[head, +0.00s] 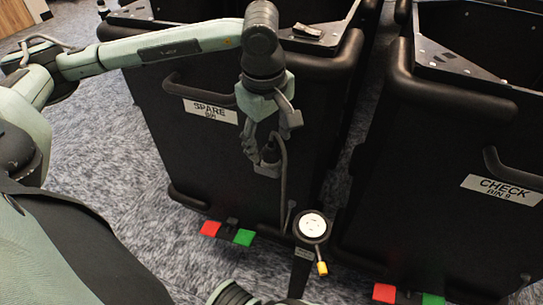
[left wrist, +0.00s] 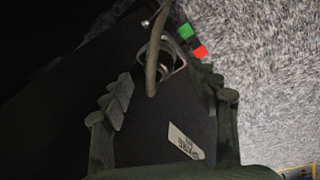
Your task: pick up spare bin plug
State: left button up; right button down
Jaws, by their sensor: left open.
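The spare bin (head: 235,165) is a tall black bin with a "SPARE BIN" label (head: 211,111); the label also shows in the left wrist view (left wrist: 184,141). The spare bin plug appears to be the small dark piece (head: 269,157) at the top of a grey cable (head: 283,180) on the bin's front. My left gripper (head: 271,138) is open in front of the bin, just above that piece. In the left wrist view, the cable (left wrist: 152,70) hangs beyond my spread fingers (left wrist: 170,90), with nothing clearly between them. Whether a finger touches the plug I cannot tell.
A post with a round white top (head: 313,225) and a yellow piece (head: 322,268) stands between the bins. The "CHECK" bin (head: 440,170) is at right. Red (head: 210,228) and green (head: 244,237) pedals sit low on the spare bin. Carpet (head: 120,150) is clear at left.

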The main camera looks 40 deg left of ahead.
aim_at(270, 150)
pick_arm(q)
jog(key=shift+w+a+f, duration=0.1)
jog(key=shift+w+f, duration=0.05)
jog(key=shift+f, duration=0.65)
jog(key=shift+w+f, duration=0.1)
jog(key=shift+f, duration=0.65)
jog(key=shift+c, duration=0.5)
jog(key=c, duration=1.3)
jog(key=shift+r, duration=0.1)
